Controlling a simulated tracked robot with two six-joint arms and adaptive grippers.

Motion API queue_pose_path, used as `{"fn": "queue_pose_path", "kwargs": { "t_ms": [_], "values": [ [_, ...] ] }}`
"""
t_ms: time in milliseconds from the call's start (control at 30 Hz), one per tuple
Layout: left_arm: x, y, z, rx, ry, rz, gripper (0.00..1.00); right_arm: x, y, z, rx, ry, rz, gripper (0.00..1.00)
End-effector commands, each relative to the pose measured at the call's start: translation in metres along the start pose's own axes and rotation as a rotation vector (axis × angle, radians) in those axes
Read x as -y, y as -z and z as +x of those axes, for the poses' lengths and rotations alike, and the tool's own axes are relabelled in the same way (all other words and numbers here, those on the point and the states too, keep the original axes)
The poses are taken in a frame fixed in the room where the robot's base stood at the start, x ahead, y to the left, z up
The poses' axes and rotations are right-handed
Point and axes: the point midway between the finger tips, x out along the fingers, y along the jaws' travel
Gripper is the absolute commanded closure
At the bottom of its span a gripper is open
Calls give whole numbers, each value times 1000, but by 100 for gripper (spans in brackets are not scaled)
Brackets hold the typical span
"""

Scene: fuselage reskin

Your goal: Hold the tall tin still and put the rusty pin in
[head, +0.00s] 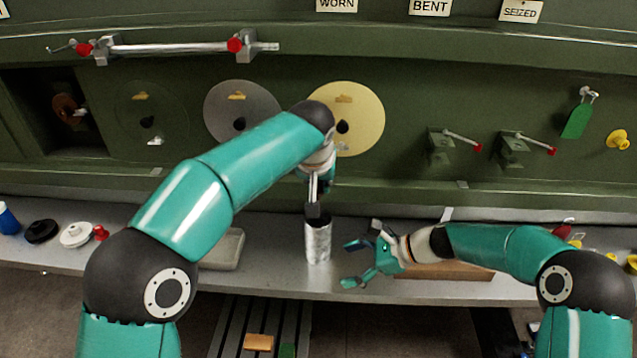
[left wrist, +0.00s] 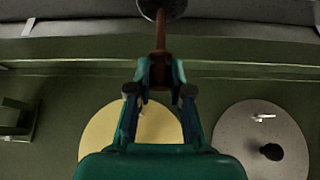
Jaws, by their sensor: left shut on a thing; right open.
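The tall tin (head: 318,243) is a silvery cylinder standing upright on the grey shelf. My left gripper (head: 317,207) points down at its mouth. In the left wrist view my left gripper (left wrist: 160,78) is shut on the rusty pin (left wrist: 160,42), a brown rod. The pin's far end meets the dark round mouth of the tin (left wrist: 174,10); I cannot tell how deep it reaches. In the head view the pin is hidden by the gripper. My right gripper (head: 362,263) is open and empty, just right of the tin and apart from it.
A shallow grey tray (head: 228,250) lies left of the tin, partly behind my left arm. A brown wooden block (head: 445,271) lies behind my right forearm. Black and white round parts (head: 76,235) sit at the shelf's left. The green wall behind carries discs and clamps.

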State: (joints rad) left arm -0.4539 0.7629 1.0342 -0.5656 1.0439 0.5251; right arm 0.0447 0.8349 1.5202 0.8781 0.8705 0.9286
Motion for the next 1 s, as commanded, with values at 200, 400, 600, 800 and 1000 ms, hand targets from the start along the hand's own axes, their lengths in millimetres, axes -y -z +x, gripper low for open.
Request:
{"fn": "queue_pose_path", "kwargs": {
  "t_ms": [200, 400, 600, 800, 1000],
  "values": [
    [0, 0, 0, 0, 0, 0, 100, 41, -7, -19, 68, 106, 164, 15],
    [0, 0, 0, -1, 0, 0, 100, 48, -10, -14, 81, 121, 193, 15],
    [0, 0, 0, -1, 0, 0, 100, 50, -11, 9, 79, 119, 189, 15],
    [0, 0, 0, -1, 0, 0, 100, 54, -13, 38, 79, 119, 188, 15],
    [0, 0, 0, 0, 0, 0, 100, 57, -14, 62, 79, 119, 189, 15]
  ]
}}
